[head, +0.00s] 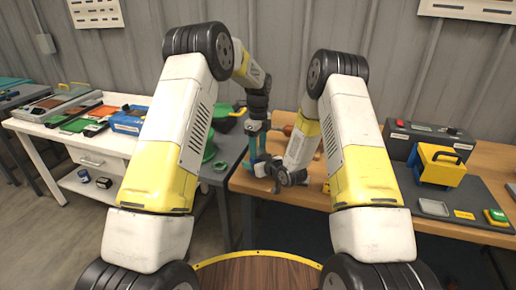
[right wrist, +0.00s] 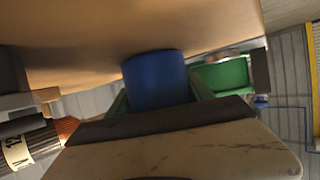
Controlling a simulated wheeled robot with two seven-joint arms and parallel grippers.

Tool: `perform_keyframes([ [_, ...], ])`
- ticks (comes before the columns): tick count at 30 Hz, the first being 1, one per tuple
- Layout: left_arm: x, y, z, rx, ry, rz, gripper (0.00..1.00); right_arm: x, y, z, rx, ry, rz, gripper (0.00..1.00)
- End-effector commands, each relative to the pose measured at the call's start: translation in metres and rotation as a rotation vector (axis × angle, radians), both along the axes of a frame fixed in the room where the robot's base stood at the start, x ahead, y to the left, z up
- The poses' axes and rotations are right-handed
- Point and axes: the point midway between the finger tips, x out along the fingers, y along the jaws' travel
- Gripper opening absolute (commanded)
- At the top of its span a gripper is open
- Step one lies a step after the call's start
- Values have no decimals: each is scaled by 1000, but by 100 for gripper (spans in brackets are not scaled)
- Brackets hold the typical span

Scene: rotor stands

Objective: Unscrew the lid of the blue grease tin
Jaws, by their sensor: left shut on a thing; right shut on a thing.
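The blue grease tin (right wrist: 155,80) shows in the right wrist view as a plain blue cylinder against the tan bench top, between the green fingers of my right gripper (right wrist: 155,103). Its lid cannot be made out there. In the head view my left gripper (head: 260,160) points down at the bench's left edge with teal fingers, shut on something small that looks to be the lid. My right gripper (head: 282,178) reaches in low from the right, close beside it, shut on the tin. The grippers and arm hide the tin in the head view.
The wooden bench (head: 300,197) carries a yellow box (head: 441,168) and a grey case (head: 425,138) at right. A dark table with green parts (head: 210,150) stands left of it. A white table (head: 50,128) with trays is further left. A dark labelled cylinder (right wrist: 25,148) shows in the wrist view.

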Motion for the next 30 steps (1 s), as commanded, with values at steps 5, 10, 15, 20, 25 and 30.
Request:
perform_keyframes([
  [5, 0, -1, 1, -1, -2, 104, 5, 0, 0, 1, 0, -2, 0, 0],
  [10, 0, 0, 1, -1, -2, 103, 5, 0, 0, 1, 0, -2, 0, 0],
  [15, 0, 0, 0, -1, -2, 102, 75, 0, 0, 1, 1, -2, 1, 0],
  [20, 0, 0, 0, 0, -1, 102, 75, 0, 0, 1, 1, -1, 1, 0],
  [25, 0, 0, 2, 0, -1, 101, 75, 0, 0, 1, 1, -2, 1, 0],
  [30, 1, 0, 18, -2, -4, 103, 75, 0, 0, 1, 1, -2, 0, 0],
])
